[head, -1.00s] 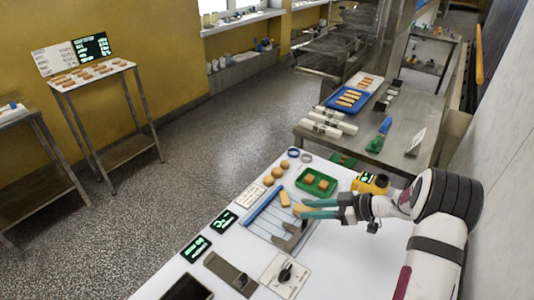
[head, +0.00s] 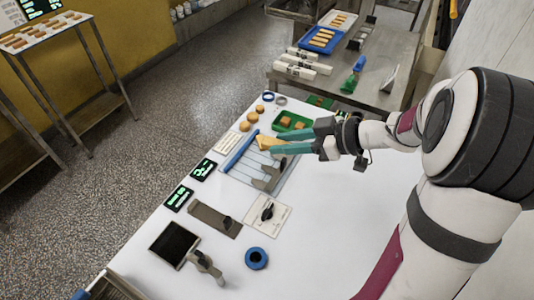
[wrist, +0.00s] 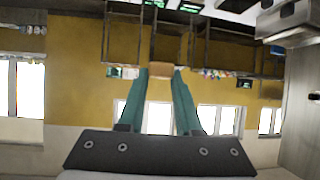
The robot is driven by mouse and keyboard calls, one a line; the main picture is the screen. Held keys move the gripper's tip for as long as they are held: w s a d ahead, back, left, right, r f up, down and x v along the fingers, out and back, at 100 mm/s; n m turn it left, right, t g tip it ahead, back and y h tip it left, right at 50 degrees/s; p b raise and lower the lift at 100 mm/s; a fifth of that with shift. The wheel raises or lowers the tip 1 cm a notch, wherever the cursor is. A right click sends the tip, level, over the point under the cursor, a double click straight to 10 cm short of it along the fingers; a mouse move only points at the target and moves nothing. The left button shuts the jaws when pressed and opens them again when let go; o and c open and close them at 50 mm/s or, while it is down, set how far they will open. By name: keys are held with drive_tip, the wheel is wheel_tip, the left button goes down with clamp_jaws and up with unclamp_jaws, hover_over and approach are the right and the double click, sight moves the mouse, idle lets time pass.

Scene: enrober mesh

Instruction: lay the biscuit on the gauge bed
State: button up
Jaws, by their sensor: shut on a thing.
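My gripper (head: 283,143) has two teal fingers and is shut on a golden-brown biscuit (head: 265,142). In the wrist view the biscuit (wrist: 164,76) sits between the fingertips (wrist: 163,82). In the head view the gripper reaches in from the right, and the biscuit is at the upper end of the gauge bed (head: 244,172), a pale plate with thin bars and a blue rail (head: 240,150) on its left. I cannot tell whether the biscuit touches the bed. A grey block (head: 268,182) is at the bed's lower right.
A green tray (head: 281,127) with biscuits lies just beyond the gripper. A dial plate (head: 267,214), two lit displays (head: 203,169), a dark panel (head: 174,244) and a blue ring (head: 256,258) lie nearer. The white table's right side is clear.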

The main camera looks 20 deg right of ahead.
drive_tip(key=s+d+f+m+t, duration=0.1)
drive_tip(key=s+d+f, duration=0.2)
drive_tip(key=f, duration=0.4)
drive_tip(key=s+d+f, duration=0.3)
drive_tip(key=d+f, duration=0.1)
drive_tip(key=f, duration=0.2)
approach(296, 212)
drive_tip(key=shift+h, duration=0.4)
drive_tip(key=x, duration=0.4)
drive_tip(key=shift+a+r, duration=0.1)
drive_tip(key=shift+a, duration=0.25)
drive_tip(key=o, duration=1)
drive_tip(key=shift+c, duration=0.2)
